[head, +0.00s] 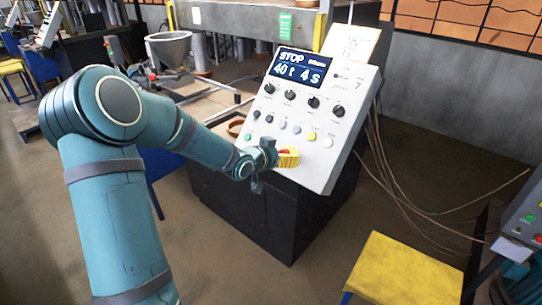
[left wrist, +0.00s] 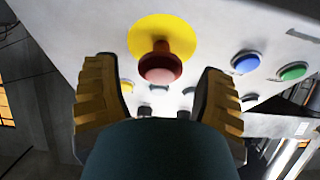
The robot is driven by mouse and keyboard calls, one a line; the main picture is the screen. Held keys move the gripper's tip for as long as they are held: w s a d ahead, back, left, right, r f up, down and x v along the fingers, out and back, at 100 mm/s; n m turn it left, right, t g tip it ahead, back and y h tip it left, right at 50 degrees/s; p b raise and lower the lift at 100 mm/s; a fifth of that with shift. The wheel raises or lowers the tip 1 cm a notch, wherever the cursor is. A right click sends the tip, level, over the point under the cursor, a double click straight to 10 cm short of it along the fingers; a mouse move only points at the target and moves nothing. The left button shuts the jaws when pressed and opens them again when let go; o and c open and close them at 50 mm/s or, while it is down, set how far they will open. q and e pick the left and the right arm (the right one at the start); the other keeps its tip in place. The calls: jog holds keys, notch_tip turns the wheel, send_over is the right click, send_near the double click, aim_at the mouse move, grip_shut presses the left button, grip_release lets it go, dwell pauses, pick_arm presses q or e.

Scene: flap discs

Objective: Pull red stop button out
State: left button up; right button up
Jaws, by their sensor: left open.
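The red stop button (left wrist: 161,62) sticks out from a round yellow plate (left wrist: 148,36) on the sloped white control panel (head: 310,105). My left gripper also shows in the left wrist view (left wrist: 160,98). Its two yellow-and-black ribbed fingers stand apart, one on each side of the button, with a visible gap to it. Nothing is held. My right gripper is not in view.
Black knobs (head: 290,95) and several coloured buttons sit near the stop button on the panel. A blue button (left wrist: 246,62) and a green button (left wrist: 292,71) are beside it. A yellow stool (head: 405,268) stands at right. Cables (head: 400,185) hang behind the panel.

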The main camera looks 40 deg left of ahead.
pick_arm(q)
jog(key=d+v, duration=0.1)
jog(key=v, duration=1)
jog(key=shift+a, duration=0.45)
jog(key=shift+s, duration=0.1)
jog(key=d+f+n+g+h+b, duration=0.1)
jog(key=d+f+g, duration=0.1)
jog(key=d+f, duration=0.65)
jog(key=d+f+n+g+h+b, duration=0.15)
jog(key=d+f, duration=0.35)
jog(key=f, duration=0.6)
jog(key=s+d+f+g+b, duration=0.1)
jog(key=s+d+f+g, duration=0.3)
jog(key=f, duration=0.5)
jog(key=s+d+f+g+b, duration=0.2)
jog(key=s+d+f+g, duration=0.2)
jog(key=s+d+f, duration=0.5)
jog(key=shift+s+d, duration=0.25)
jog(key=shift+d, duration=0.75)
jog(key=shift+a+n, duration=0.1)
jog(key=shift+n, duration=0.15)
